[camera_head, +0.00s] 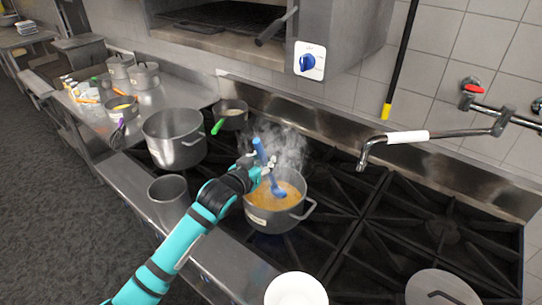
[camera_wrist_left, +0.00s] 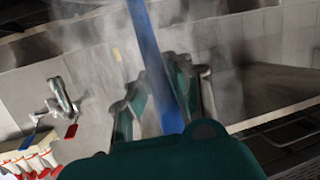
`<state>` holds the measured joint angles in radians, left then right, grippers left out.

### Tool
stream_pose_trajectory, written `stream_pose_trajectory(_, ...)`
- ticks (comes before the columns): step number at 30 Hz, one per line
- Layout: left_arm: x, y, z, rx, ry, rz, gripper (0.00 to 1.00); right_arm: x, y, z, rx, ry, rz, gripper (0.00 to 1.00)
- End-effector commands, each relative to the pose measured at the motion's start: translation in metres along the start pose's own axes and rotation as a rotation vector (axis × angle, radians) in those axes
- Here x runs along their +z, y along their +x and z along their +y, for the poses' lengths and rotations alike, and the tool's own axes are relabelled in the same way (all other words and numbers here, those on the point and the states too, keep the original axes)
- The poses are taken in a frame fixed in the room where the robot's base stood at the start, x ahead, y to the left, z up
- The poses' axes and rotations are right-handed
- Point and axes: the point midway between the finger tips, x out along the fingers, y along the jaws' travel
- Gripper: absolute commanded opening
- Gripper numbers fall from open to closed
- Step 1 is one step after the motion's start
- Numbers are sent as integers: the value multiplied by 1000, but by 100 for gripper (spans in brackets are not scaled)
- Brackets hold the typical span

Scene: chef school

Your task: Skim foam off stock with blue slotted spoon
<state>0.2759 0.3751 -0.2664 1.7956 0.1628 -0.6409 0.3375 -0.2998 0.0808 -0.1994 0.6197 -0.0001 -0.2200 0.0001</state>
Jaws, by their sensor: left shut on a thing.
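A blue slotted spoon (camera_head: 262,153) is in my left gripper (camera_head: 266,172), which is shut on its handle. The spoon's lower end reaches down into a grey pot (camera_head: 268,221) of orange-brown stock (camera_head: 292,199). The spoon's handle also shows in the left wrist view (camera_wrist_left: 150,50), running up between the fingers of the left gripper (camera_wrist_left: 163,105). Steam rises from the pot and blurs the area. Whether the spoon touches foam is too small to tell. My right gripper is in neither view.
A large empty-looking pot (camera_head: 174,150) stands left of the stock pot, with a small pan (camera_head: 231,122) behind. A metal cylinder (camera_head: 169,190) and a white plate (camera_head: 296,290) sit near the front. A pot-filler tap (camera_head: 432,135) overhangs the right burners, and a lid (camera_head: 440,290) lies at front right.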

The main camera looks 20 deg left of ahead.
Motion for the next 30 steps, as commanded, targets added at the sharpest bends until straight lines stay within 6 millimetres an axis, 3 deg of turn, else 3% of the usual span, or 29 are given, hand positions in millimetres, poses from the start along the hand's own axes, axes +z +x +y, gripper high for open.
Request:
stream_pose_trajectory(16, 1, -10, -2, 0, 0, 0, 0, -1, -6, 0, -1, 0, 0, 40)
stream_pose_trajectory(25, -28, -17, 0, 0, -1, 1, 0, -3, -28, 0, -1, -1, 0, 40)
stream_pose_trajectory(30, -41, -20, 1, 0, 0, 2, 0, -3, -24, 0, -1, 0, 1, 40)
